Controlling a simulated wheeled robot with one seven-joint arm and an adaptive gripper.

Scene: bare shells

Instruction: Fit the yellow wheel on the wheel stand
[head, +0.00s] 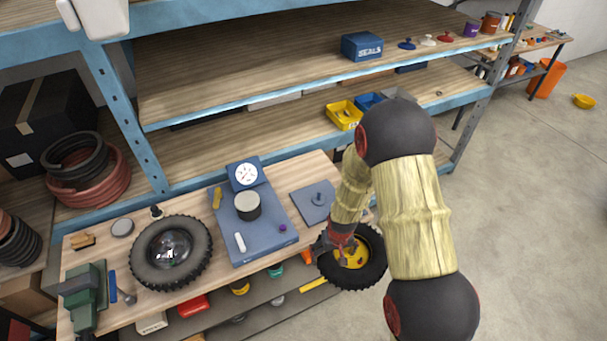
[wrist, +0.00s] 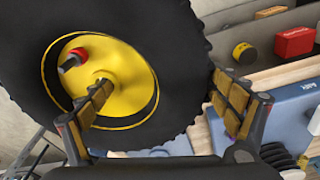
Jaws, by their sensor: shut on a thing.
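The yellow wheel, a black knobbly tyre (head: 372,277) around a yellow hub (head: 352,257), is held at the front right edge of the workbench. My gripper (head: 338,243) is shut on it; in the wrist view my gripper (wrist: 165,100) has one finger on the yellow hub (wrist: 115,85) side and the other outside the tyre (wrist: 180,50). The wheel stand looks to be the flat grey-blue plate with a short upright post (head: 318,199) on the bench, behind and left of the wheel. The post is bare and the wheel is apart from it.
A blue scale (head: 262,235) with a grey cylinder stands left of the stand. A tyre with a silver dome (head: 170,253) lies farther left, beside a green vice (head: 85,295). Shelves with a yellow bin (head: 344,115) rise behind.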

